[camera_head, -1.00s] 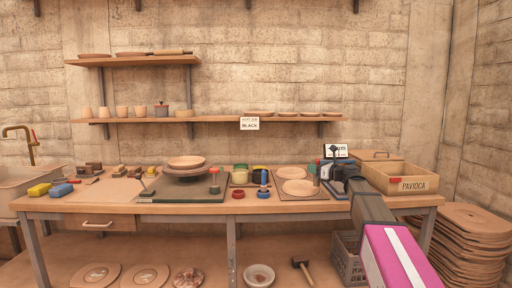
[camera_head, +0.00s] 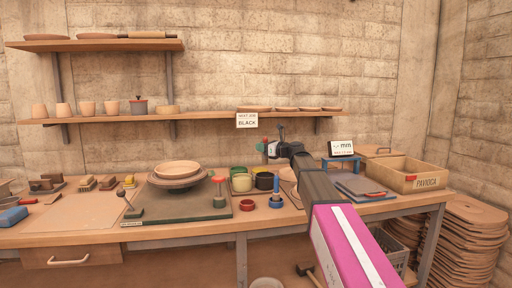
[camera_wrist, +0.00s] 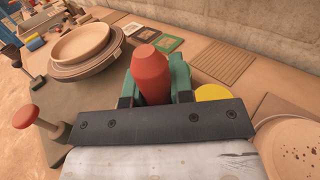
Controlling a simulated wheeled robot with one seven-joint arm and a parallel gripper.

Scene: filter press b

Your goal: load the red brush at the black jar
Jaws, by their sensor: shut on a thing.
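My gripper (camera_head: 265,148) is raised above the back of the workbench, near the jars. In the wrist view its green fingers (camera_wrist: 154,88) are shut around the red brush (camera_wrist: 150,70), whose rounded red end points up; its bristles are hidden. The black jar (camera_head: 264,181) stands on the bench below my gripper, apart from it, right of a cream-yellow jar (camera_head: 241,183). I cannot make out the black jar in the wrist view. An empty red ring holder (camera_head: 246,205) sits in front of the jars.
A blue brush stands in a blue holder (camera_head: 276,203). A card reading BLACK (camera_head: 247,120) hangs from the shelf. A wooden crate (camera_head: 405,176) is at the right.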

